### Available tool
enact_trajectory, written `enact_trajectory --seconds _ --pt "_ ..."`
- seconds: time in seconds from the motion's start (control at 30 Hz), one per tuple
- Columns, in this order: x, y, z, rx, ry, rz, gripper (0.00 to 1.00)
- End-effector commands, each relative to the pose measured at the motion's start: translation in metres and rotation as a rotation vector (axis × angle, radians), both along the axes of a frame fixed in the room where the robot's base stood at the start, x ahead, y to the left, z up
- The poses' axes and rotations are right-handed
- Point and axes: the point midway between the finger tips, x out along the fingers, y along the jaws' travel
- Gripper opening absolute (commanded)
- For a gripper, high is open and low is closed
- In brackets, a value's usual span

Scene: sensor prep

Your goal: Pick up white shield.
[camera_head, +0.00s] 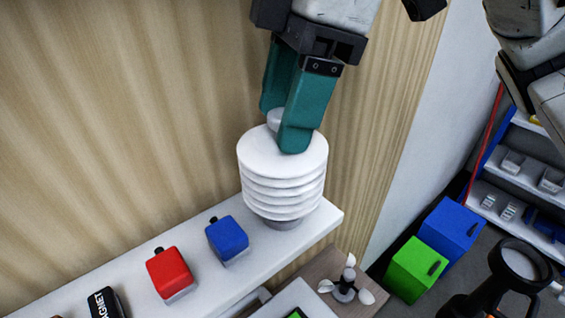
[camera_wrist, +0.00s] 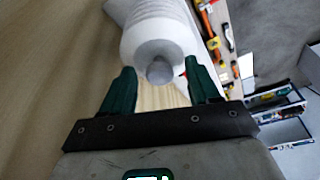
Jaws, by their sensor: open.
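The white shield (camera_head: 284,175) is a stack of round white plates with a small knob on top and a grey base. It stands upright near the right end of a white shelf. My gripper (camera_head: 283,128) has teal fingers and is open, reaching down at the shield's top, one finger on the near side of the knob and the other behind it. In the wrist view the shield (camera_wrist: 155,30) with its grey-looking knob lies just ahead of and between the spread fingers of my gripper (camera_wrist: 153,82). Whether the fingers touch it I cannot tell.
On the white shelf (camera_head: 215,290) left of the shield stand a blue block (camera_head: 227,238), a red block (camera_head: 168,272) and a black item lettered MAGNET (camera_head: 104,304). A wooden wall (camera_head: 120,110) rises behind. A small white propeller (camera_head: 346,284), green box (camera_head: 413,270) and blue box (camera_head: 452,228) sit lower right.

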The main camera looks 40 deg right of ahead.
Motion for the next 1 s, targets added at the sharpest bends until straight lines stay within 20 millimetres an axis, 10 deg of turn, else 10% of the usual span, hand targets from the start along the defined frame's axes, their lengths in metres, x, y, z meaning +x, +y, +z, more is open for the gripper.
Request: enact_trajectory --seconds 0.67,1.0 --pt "0.0 -0.0001 0.0004 0.0 0.0 0.0 0.0" --pt "0.0001 -0.0001 0.0007 0.0 0.0 0.0 0.0"
